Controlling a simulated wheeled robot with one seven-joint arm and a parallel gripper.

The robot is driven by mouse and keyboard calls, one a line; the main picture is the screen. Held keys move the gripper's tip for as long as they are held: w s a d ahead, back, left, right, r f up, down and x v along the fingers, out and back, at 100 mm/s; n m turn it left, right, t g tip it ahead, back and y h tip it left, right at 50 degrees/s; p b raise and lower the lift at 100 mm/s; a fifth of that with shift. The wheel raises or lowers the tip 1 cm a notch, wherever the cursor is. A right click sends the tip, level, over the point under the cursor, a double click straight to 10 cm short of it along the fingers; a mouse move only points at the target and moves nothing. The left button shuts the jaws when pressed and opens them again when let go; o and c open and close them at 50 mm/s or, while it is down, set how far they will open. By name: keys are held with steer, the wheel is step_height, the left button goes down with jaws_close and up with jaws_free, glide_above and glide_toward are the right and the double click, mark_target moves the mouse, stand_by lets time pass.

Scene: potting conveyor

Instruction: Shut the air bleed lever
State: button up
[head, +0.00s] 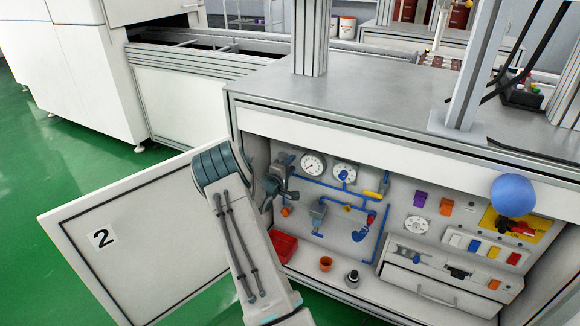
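My gripper (283,188) is inside the open cabinet, at the left of the blue pipework, below and left of a round gauge (313,165). Its fingers are small and partly overlapped, so I cannot tell whether they are open or shut. Several small fittings sit on the pipes: a yellow handle (372,194) at the upper right, a smaller yellow piece (347,207) in the middle, and a red and blue fitting (363,232) lower right. No readable label shows which is the air bleed lever. My gripper is apart from these three fittings.
The cabinet door (140,240), marked 2, stands open at left. A red bin (284,246), an orange cup (326,263) and a dark round part (352,277) are on the cabinet floor. A blue ball (513,194) and a red switch (514,228) are at right.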

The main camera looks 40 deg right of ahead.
steer(key=p+v, duration=0.3)
steer(key=v, duration=1.1)
steer(key=shift+d, duration=0.1)
